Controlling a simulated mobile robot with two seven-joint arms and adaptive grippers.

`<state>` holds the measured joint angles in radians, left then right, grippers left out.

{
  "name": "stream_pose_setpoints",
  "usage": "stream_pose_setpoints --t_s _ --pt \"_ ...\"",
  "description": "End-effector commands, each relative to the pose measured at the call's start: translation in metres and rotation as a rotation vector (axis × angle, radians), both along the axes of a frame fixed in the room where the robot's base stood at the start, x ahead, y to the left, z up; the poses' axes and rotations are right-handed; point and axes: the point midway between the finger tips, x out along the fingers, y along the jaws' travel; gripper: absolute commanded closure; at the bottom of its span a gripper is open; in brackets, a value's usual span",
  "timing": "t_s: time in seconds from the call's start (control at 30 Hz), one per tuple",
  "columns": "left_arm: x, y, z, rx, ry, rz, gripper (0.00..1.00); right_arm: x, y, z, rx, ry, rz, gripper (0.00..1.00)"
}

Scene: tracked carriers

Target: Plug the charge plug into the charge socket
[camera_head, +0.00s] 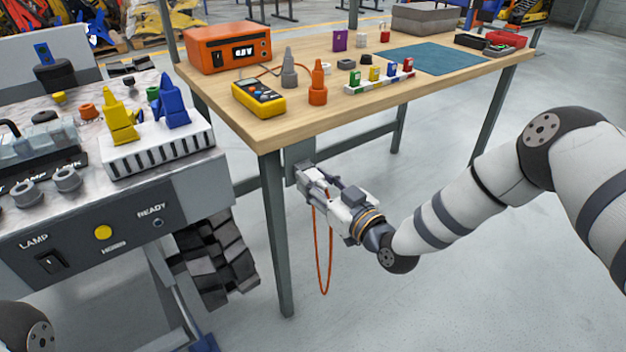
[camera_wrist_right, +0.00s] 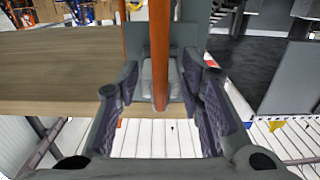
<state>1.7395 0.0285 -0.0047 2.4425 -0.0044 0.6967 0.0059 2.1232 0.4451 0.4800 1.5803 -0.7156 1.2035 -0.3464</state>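My right gripper (camera_head: 308,180) is at the front edge of the wooden table, beside a grey plate (camera_head: 298,156) under its corner. In the right wrist view the two fingers (camera_wrist_right: 160,90) are apart, on either side of a grey block (camera_wrist_right: 148,78), which looks like the charge plug. An orange cable (camera_wrist_right: 162,50) runs in front of this block. The cable also hangs as a loop (camera_head: 321,262) below the gripper. A small round port (camera_head: 157,222) under READY on the carrier front may be the charge socket. My left gripper is out of view.
The carrier (camera_head: 215,190) at left holds yellow and blue parts in a white rack (camera_head: 150,155). On the wooden table (camera_head: 330,115) are a yellow meter (camera_head: 259,97), an orange box (camera_head: 226,46) and a teal mat (camera_head: 440,57). A table leg (camera_head: 277,230) stands between carrier and gripper.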

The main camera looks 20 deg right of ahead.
Motion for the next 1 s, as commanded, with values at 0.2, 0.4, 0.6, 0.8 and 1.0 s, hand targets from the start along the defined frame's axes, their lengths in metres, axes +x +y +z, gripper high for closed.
stream_pose_setpoints --t_s 0.2,0.4,0.6,0.8,1.0 --pt "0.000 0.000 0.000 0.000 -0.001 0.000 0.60 0.000 0.000 0.001 0.000 0.000 0.000 0.79" --pt "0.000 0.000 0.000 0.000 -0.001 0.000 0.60 0.000 0.000 0.001 0.000 0.000 0.000 1.00" --pt "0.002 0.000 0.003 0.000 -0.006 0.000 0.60 -0.005 -0.001 0.001 0.000 0.000 0.001 1.00" --pt "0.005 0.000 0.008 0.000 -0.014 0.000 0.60 -0.013 -0.005 0.002 -0.001 -0.001 0.001 1.00" --pt "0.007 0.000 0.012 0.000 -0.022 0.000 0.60 -0.022 -0.008 0.002 -0.001 -0.001 0.000 1.00"
